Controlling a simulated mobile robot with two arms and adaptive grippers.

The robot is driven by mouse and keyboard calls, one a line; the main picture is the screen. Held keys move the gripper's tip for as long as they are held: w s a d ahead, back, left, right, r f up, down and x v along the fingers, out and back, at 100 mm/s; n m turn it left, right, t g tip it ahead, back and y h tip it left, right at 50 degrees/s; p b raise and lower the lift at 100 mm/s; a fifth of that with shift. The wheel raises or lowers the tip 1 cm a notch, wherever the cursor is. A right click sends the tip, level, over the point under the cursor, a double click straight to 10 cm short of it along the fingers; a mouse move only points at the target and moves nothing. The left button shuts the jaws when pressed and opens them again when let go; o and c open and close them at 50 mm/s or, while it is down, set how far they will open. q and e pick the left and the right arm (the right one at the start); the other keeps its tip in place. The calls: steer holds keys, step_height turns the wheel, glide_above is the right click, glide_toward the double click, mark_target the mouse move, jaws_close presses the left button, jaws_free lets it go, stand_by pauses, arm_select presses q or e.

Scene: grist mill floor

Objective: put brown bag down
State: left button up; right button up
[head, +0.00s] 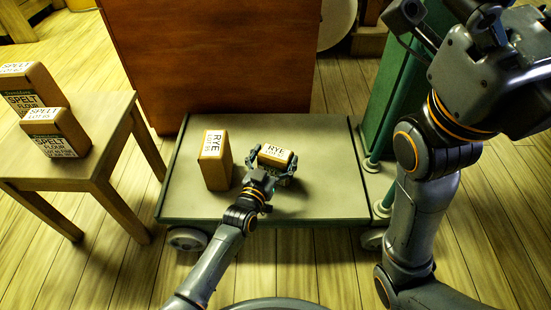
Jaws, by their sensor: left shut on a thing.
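My left gripper (270,172) is shut on a brown bag (276,154) with a white RYE label, low over the flat cart (315,205). I cannot tell whether the bag touches the cart's deck. A second brown RYE bag (213,165) stands upright on the cart, just left of the held bag and apart from it. My right arm comes in at the right, raised high; the fingers of its gripper are not clearly in view.
A wooden stool (105,145) at the left bears two brown SPELT bags (58,133). A large reddish-brown wooden cabinet (215,60) stands behind the cart. A green upright (388,100) stands at the cart's right. The cart's right half is clear.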

arm_select(q)
steer(key=shift+r, duration=0.1)
steer(key=o, duration=1.3)
steer(key=shift+f, duration=0.2)
